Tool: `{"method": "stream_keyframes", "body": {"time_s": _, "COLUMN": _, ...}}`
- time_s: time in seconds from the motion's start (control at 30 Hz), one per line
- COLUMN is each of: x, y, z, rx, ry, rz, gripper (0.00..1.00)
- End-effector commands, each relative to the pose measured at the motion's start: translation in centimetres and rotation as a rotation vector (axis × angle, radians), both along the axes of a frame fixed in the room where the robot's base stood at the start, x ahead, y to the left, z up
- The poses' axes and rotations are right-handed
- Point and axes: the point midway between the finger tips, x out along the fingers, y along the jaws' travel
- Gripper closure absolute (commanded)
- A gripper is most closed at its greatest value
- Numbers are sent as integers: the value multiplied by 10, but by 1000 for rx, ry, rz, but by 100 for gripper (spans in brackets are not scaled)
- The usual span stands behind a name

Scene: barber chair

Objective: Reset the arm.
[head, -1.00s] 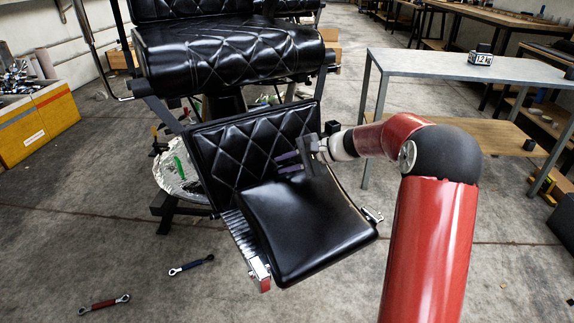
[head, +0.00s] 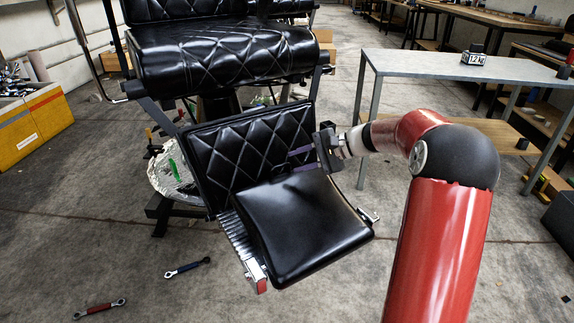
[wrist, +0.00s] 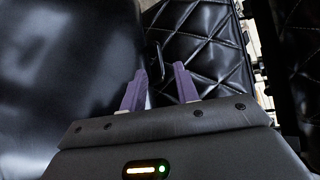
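My gripper (head: 304,160) is above the black footrest of the barber chair, close to its quilted panel (head: 238,150) and over the back of the smooth pad (head: 305,225). Its two purple fingers point left in the head view. In the wrist view the gripper (wrist: 158,85) has its fingers apart with nothing held between them. The quilted panel and a small dark metal loop (wrist: 155,60) show beyond the fingertips. My red arm reaches in from the lower right of the head view.
The chair seat (head: 225,55) rises behind the footrest. A grey table (head: 430,62) stands to the right with a small block marker (head: 474,57) on it. A yellow box (head: 35,130) is at the left. Two wrenches (head: 187,267) (head: 100,308) lie on the floor, front left.

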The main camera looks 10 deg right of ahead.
Motion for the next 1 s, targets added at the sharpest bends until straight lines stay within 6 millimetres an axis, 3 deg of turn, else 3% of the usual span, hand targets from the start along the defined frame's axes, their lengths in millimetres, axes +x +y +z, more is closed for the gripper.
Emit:
{"method": "stream_keyframes", "body": {"time_s": 0.17, "x": -5, "y": -13, "z": 9, "rx": 0, "ry": -4, "rz": -2, "gripper": 69}}
{"method": "stream_keyframes", "body": {"time_s": 0.43, "x": -5, "y": -15, "z": 11, "rx": 1, "ry": -4, "rz": -3, "gripper": 69}}
{"method": "stream_keyframes", "body": {"time_s": 0.63, "x": -20, "y": 2, "z": 17, "rx": -73, "ry": -8, "rz": 33, "gripper": 69}}
{"method": "stream_keyframes", "body": {"time_s": 0.77, "x": -60, "y": 30, "z": 25, "rx": -250, "ry": -19, "rz": 108, "gripper": 69}}
{"method": "stream_keyframes", "body": {"time_s": 1.0, "x": -164, "y": 61, "z": 38, "rx": -648, "ry": -93, "rz": 258, "gripper": 69}}
